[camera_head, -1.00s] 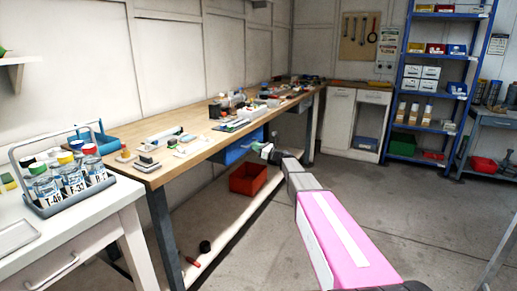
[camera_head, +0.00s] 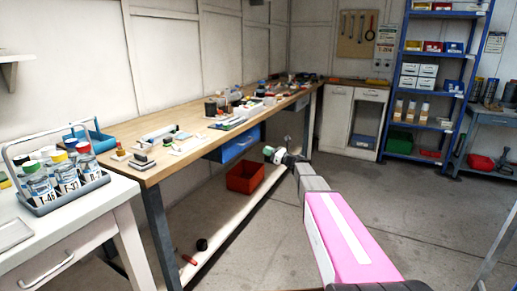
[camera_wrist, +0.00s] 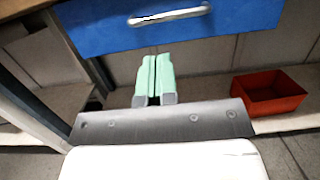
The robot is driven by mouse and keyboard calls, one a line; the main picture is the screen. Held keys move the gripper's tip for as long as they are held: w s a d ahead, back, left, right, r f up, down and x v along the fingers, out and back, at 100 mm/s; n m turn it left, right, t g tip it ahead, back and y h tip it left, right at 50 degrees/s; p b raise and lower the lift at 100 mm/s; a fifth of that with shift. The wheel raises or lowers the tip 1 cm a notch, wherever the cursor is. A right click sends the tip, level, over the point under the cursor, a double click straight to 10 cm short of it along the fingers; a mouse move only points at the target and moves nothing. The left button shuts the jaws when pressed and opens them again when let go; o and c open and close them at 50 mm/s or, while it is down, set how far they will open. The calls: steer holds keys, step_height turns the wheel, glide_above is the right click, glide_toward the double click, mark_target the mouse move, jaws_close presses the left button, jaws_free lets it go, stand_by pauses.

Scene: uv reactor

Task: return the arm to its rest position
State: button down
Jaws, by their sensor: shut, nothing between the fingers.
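My gripper (camera_wrist: 154,75) shows in the wrist view with its two pale green fingers side by side and touching, nothing between them. It points toward the front of a blue drawer (camera_wrist: 190,27) with a silver handle. In the head view my gripper (camera_head: 268,152) is small, at the far end of my pink and grey arm, in front of the workbench and below its top. The arm reaches from the lower right toward the middle of the picture. The blue drawer (camera_head: 232,146) under the bench looks closed.
The wooden workbench (camera_head: 150,176) carries many small parts. A red bin (camera_head: 245,178) sits on its lower shelf. A bottle carrier (camera_head: 92,186) stands on the white table at left. A blue shelf rack (camera_head: 398,110) stands at back right. The floor right of the bench is open.

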steer(key=s+f+n+g+h, duration=0.4)
steer(key=s+f+n, duration=0.25)
steer(key=s, duration=0.45)
steer(key=s+f+n+g+h, duration=0.3)
steer(key=s+f+n, duration=0.3)
steer(key=s+f, duration=0.3)
steer(key=s+d+f+n+g+h, duration=0.1)
steer(key=s+d+n+h, duration=0.3)
steer(key=s, duration=0.5)
steer(key=s+d+f+n+g+h, duration=0.2)
steer(key=s+d+f+n+h, duration=0.2)
steer(key=s, duration=0.6)
steer(key=d+n+h, duration=0.1)
steer(key=n+h, duration=0.1)
steer(key=n, duration=0.1)
steer(key=shift+s+d+f+n, duration=0.15)
steer(key=shift+s+n, duration=0.1)
steer(key=shift+n, duration=0.1)
